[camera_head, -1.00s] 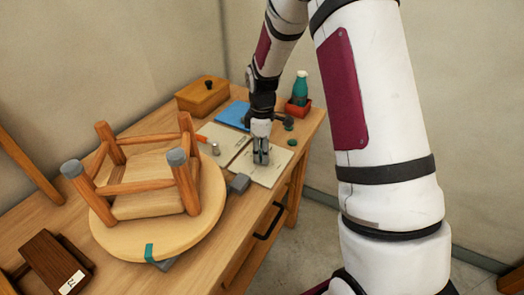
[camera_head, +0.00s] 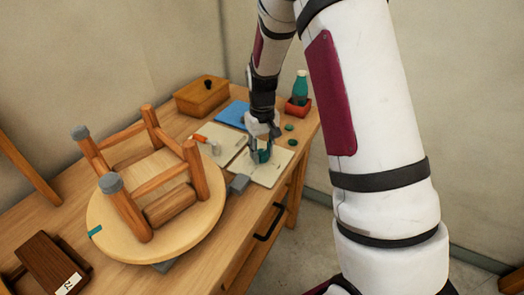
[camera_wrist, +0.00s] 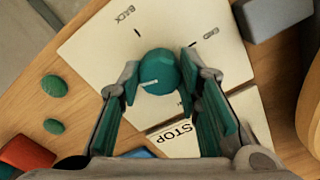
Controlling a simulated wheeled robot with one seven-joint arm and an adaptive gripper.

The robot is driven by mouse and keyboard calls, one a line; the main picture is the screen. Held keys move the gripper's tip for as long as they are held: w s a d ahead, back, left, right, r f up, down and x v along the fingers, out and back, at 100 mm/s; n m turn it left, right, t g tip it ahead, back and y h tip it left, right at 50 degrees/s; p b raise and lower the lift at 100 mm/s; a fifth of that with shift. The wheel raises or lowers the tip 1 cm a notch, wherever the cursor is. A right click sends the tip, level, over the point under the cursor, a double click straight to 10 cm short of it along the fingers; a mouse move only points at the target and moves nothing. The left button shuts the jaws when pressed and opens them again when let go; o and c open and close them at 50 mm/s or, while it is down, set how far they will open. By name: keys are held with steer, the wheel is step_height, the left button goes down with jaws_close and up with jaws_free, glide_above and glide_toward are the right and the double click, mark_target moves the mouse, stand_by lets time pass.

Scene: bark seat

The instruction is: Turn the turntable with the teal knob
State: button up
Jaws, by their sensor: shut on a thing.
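The round teal knob (camera_wrist: 160,72) with a white pointer line stands on a cream panel (camera_wrist: 95,45) printed BACK and STOP. My gripper (camera_wrist: 161,84) has its teal-padded fingers on both sides of the knob and is shut on it. In the head view, my gripper (camera_head: 262,155) is over the panel, right of the turntable, with the knob partly hidden between the fingers.
A grey block (camera_head: 238,184) lies between turntable and panel. A wooden box (camera_head: 202,96), a blue sheet (camera_head: 233,113) and a red tray (camera_head: 298,107) with a teal bottle (camera_head: 301,84) stand behind. Small green discs (camera_wrist: 54,86) lie beside the panel. A dark wooden block (camera_head: 55,265) is front left.

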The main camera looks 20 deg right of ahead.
mark_target(262, 152)
steer(key=m, duration=1)
steer(key=shift+m, duration=0.4)
steer(key=shift+m+p, duration=0.45)
steer(key=shift+m, duration=1.45)
steer(key=o, duration=1.1)
steer(key=shift+o, duration=0.2)
steer(key=shift+r, duration=0.1)
step_height(262, 152, up, 12)
